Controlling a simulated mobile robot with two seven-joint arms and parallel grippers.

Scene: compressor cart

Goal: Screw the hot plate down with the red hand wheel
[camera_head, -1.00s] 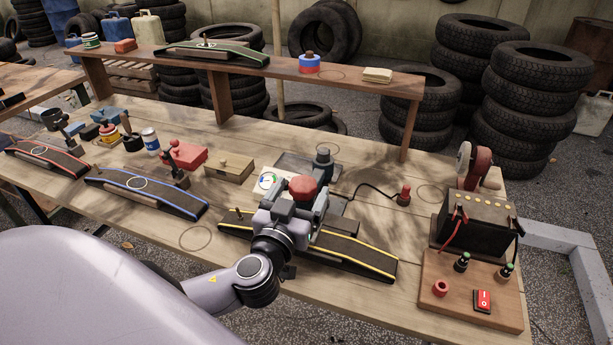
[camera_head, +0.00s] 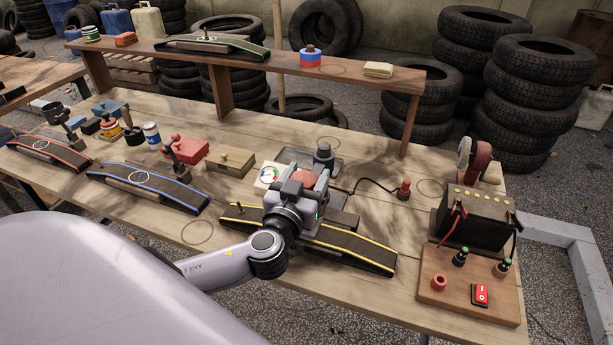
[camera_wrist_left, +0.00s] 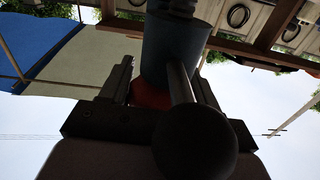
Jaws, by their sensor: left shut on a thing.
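My left gripper (camera_head: 304,180) is shut on the red hand wheel (camera_head: 305,178), above the yellow-edged strip (camera_head: 362,252) on the bench. The wheel is partly hidden by the gripper; in the left wrist view its red side (camera_wrist_left: 150,95) shows between the fingers. A grey cylinder and a dark ball-ended rod (camera_wrist_left: 195,140) stand in front of the fingers there. A dark flat block (camera_head: 344,219), seemingly the hot plate, lies beside the gripper at the strip; a black cable runs near it. Whether the wheel touches a thread is hidden. My right gripper is not in view.
Behind the gripper stand a grey post on a dark base (camera_head: 323,158) and a round gauge (camera_head: 269,174). A red plug (camera_head: 403,189) lies right of it. A battery (camera_head: 474,218) and switch board (camera_head: 466,290) stand at the right. A blue-edged strip (camera_head: 148,188) lies left.

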